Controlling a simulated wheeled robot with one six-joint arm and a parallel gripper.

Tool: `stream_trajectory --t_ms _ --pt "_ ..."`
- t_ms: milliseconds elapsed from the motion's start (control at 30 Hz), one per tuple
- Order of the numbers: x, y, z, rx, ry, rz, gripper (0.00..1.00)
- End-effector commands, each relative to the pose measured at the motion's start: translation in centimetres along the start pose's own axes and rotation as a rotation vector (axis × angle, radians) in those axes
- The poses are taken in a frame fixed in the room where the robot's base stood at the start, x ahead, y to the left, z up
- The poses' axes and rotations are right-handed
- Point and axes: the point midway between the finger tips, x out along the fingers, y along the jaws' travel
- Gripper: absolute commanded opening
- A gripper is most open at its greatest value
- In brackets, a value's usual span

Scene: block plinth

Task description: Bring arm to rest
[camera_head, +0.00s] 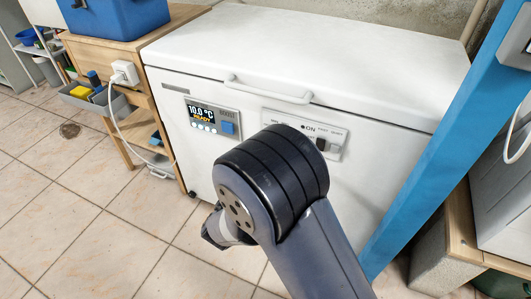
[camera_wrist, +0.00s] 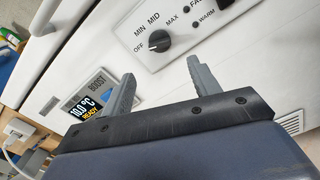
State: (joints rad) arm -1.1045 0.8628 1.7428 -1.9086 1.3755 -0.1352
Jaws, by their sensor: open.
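My gripper (camera_wrist: 161,76) shows in the wrist view with its two grey fingers spread apart and nothing between them. It points at the front of a white chest freezer (camera_wrist: 190,95), and the fingers appear apart from the panel. In the head view my dark arm rises from the bottom in front of the freezer (camera_head: 280,40), and its rounded joint hides most of the gripper. The freezer lid is shut. Its display (camera_head: 201,114) reads 10.0 °C and READY. The control knob (camera_wrist: 159,41) has OFF, MIN, MID and MAX marks and appears to point toward OFF.
A wooden stand (camera_head: 130,48) with a blue box (camera_head: 115,15) and a plugged-in white cord stands left of the freezer. A blue post (camera_head: 440,140) rises close on the right. Tiled floor (camera_head: 80,220) is clear at the lower left.

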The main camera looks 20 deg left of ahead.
Motion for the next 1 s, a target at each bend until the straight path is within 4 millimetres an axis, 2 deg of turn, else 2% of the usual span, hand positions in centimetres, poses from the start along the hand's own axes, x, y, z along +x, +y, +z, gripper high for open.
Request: stream_trajectory --t_ms 333,467,567,1000 --pt "-0.3 0.0 0.0 0.000 0.000 -0.001 0.58" --pt "0.1 -0.1 -0.1 0.001 -0.001 -0.002 0.58" --pt "1.2 -0.1 -0.1 0.002 -0.003 -0.003 0.58" --pt "8.9 -0.1 -0.1 0.003 -0.003 -0.002 0.58"
